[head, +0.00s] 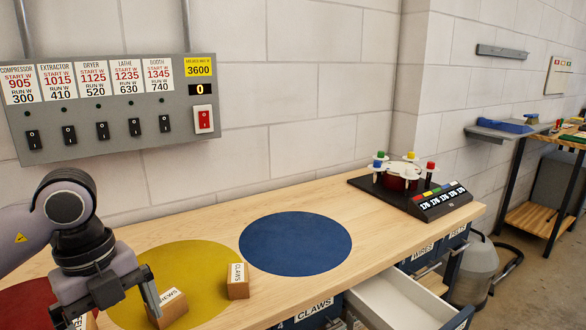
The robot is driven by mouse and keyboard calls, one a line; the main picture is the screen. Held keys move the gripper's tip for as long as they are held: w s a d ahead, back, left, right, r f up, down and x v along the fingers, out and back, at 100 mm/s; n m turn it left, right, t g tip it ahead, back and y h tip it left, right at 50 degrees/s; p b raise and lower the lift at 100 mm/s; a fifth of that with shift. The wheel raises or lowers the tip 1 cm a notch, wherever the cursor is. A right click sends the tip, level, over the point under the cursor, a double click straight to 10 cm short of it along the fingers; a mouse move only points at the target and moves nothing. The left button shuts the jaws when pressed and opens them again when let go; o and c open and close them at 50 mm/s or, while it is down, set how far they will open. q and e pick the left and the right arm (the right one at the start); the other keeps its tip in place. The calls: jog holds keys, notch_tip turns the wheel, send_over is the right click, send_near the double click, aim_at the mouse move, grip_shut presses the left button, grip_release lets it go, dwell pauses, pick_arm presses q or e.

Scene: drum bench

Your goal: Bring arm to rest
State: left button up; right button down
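My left gripper (112,312) hangs over the bench at the lower left, its dark fingers pointing down. The fingers are spread wide apart, and I see nothing held between them. Its right finger is close to a wooden block labelled "SCREWS" (172,308) on the yellow disc (200,262); I cannot tell whether they touch. A second wooden block, labelled "CLAWS" (238,282), stands on the yellow disc to the right. Part of another white label (79,323) shows under the gripper, mostly hidden. My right gripper is not in view.
A blue disc (295,244) on the bench (365,222) is empty. A red disc (25,305) lies far left. A black device with coloured knobs (402,178) stands at the back right. An open drawer (395,303) juts out in front. A switch panel (110,107) hangs above.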

pick_arm(q)
jog(key=s+d+m+g+h, duration=0.2)
jog(key=s+d+h, duration=0.1)
jog(key=d+h, duration=0.6)
jog(key=s+d+m+g+h, duration=0.25)
jog(key=d+h, duration=0.45)
jog(key=d, duration=0.5)
jog(key=w+a+n+t+h, duration=0.3)
jog(key=w+n+t+h, duration=0.15)
jog(key=n+t, duration=0.8)
jog(key=w+a+f+n+t+y, duration=0.3)
jog(key=a+f+n+t+y, duration=0.4)
jog(key=f+n+t+y, duration=0.35)
jog(key=s+a+f+n+g+y, duration=0.2)
jog(key=s+f, duration=0.4)
jog(key=f, duration=0.4)
jog(key=s+a+f+n+g+y, duration=0.3)
jog(key=s+a+f+g+y, duration=0.2)
jog(key=f, duration=0.5)
jog(key=shift+s+f+g+y+p, duration=0.3)
jog(key=shift+s+g+y+p, duration=0.15)
jog(key=shift+s+y, duration=0.6)
pick_arm(e)
jog(key=shift+w+r, duration=0.45)
